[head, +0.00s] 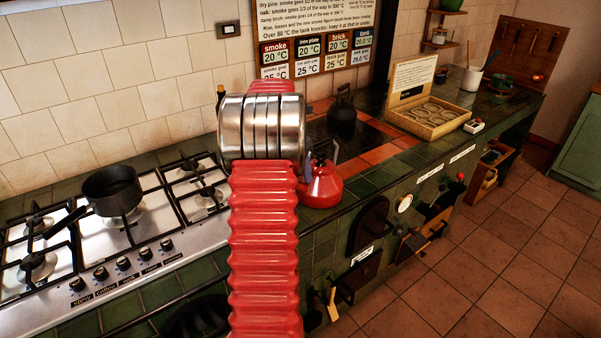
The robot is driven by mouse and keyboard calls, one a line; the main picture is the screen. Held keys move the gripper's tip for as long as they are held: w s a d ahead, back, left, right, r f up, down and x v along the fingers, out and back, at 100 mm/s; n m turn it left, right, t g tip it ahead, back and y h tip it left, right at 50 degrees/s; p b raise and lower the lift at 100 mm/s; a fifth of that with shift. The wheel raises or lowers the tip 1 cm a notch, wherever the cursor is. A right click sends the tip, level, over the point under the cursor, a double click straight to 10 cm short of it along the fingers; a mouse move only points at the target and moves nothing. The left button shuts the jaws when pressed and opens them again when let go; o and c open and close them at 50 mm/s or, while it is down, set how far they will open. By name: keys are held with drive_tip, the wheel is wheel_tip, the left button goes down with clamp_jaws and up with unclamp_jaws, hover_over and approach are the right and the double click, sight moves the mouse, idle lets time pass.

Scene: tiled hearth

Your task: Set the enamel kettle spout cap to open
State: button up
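A red enamel kettle (325,186) stands on the green tiled counter, just right of my red ribbed arm. Its left side is partly hidden by my arm. A dark upright part, which looks like its handle, rises above its lid. I cannot make out the spout cap or tell whether it is open or shut. My arm rises through the middle of the view with a shiny metal joint above and left of the kettle. My gripper's fingers do not show.
A black kettle (342,117) stands behind, near orange tiles. A steel hob (150,235) with a black saucepan (112,190) is at left. An open wooden box (428,116) stands at right. Small temperature signs (315,55) hang on the wall. Tiled floor (480,270) is clear at lower right.

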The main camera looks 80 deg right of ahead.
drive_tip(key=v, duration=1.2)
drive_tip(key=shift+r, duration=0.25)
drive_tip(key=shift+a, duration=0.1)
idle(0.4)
